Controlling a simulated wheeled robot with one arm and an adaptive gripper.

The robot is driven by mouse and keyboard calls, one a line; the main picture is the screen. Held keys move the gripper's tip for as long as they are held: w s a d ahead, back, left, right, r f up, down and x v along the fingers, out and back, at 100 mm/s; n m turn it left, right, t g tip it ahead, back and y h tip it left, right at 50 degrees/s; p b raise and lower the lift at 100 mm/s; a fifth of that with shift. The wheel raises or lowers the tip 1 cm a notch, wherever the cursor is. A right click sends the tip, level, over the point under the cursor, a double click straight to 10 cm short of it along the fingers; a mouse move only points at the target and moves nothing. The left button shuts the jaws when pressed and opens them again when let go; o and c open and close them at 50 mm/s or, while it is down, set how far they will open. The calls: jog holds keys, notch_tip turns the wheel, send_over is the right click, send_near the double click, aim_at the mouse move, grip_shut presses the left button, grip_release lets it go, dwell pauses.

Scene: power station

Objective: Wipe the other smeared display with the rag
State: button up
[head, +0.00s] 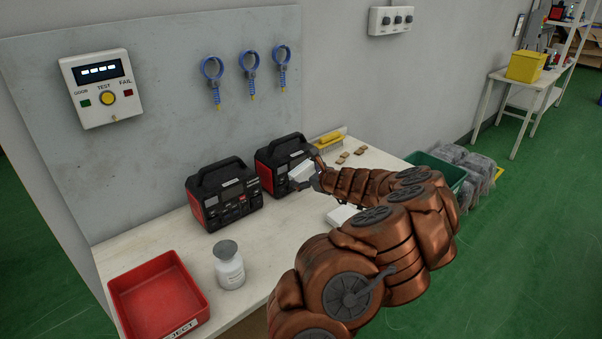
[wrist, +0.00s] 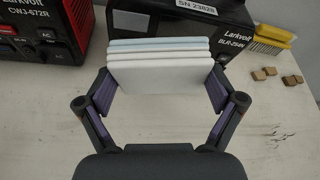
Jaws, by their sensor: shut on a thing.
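My gripper (wrist: 160,100) is shut on a folded white rag (wrist: 160,75), with pale blue layers showing at its far side. The rag also shows in the head view (head: 301,172), held by my gripper (head: 316,178) at the front of the right black and red power station (head: 272,157). In the wrist view this station (wrist: 229,38) reads BLR-254N. Smears are too small to make out.
A yellow brush (wrist: 258,42) and several small brown blocks (wrist: 270,72) lie right of the stations. A white item (head: 341,215) is partly behind my arm.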

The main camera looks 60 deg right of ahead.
jog(key=shift+s+a, duration=0.25)
jog(key=shift+s, duration=0.35)
jog(key=shift+s+a, duration=0.2)
jog(key=shift+s, duration=0.55)
jog(key=shift+s+a, duration=0.15)
jog(key=shift+s, duration=0.55)
